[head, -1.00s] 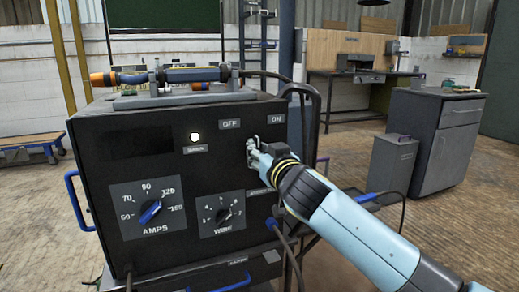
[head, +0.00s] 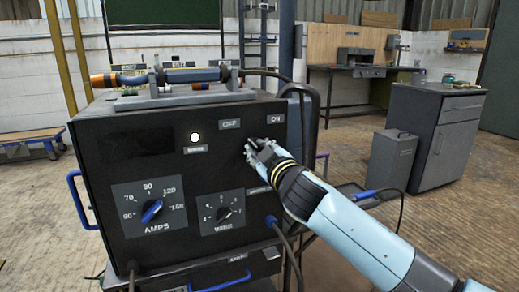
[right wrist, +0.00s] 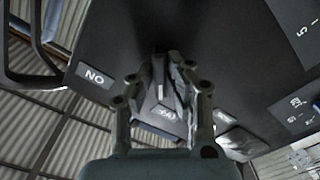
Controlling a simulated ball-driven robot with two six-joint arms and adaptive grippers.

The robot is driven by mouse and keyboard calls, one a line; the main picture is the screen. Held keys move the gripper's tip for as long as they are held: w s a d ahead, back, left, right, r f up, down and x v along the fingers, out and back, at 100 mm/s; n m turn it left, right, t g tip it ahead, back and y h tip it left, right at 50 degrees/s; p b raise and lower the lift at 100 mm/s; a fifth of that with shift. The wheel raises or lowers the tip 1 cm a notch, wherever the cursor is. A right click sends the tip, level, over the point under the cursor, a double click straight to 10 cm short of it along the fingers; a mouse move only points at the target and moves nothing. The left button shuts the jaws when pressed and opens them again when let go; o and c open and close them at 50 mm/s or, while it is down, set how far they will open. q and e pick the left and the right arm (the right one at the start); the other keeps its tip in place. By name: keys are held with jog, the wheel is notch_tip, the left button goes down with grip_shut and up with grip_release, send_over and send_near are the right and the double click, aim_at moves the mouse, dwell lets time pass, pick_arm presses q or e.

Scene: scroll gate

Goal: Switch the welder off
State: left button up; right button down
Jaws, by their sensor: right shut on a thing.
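The welder (head: 110,165) is a black box with a lit white lamp (head: 195,137), an AMPS dial (head: 151,211) and a wire dial (head: 224,213) on its front. Its OFF label (head: 230,124) and ON label (head: 275,118) are at the upper right of the front. My right gripper (head: 255,148) is at the panel just below and between these labels. In the right wrist view the fingers (right wrist: 163,90) are closed around a small part at the panel, apparently the power switch, which they mostly hide. My left gripper is not in view.
A torch (head: 170,77) lies in a rack on top of the welder. A cable (head: 285,240) plugs into the lower right front. A grey cabinet (head: 445,140), a bin (head: 390,160) and a workbench (head: 350,70) stand to the right. Open floor lies between.

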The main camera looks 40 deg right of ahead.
dwell(0.4)
jog(key=c, duration=1.3)
grip_release()
jog(key=shift+c, duration=0.2)
jog(key=v, duration=1.2)
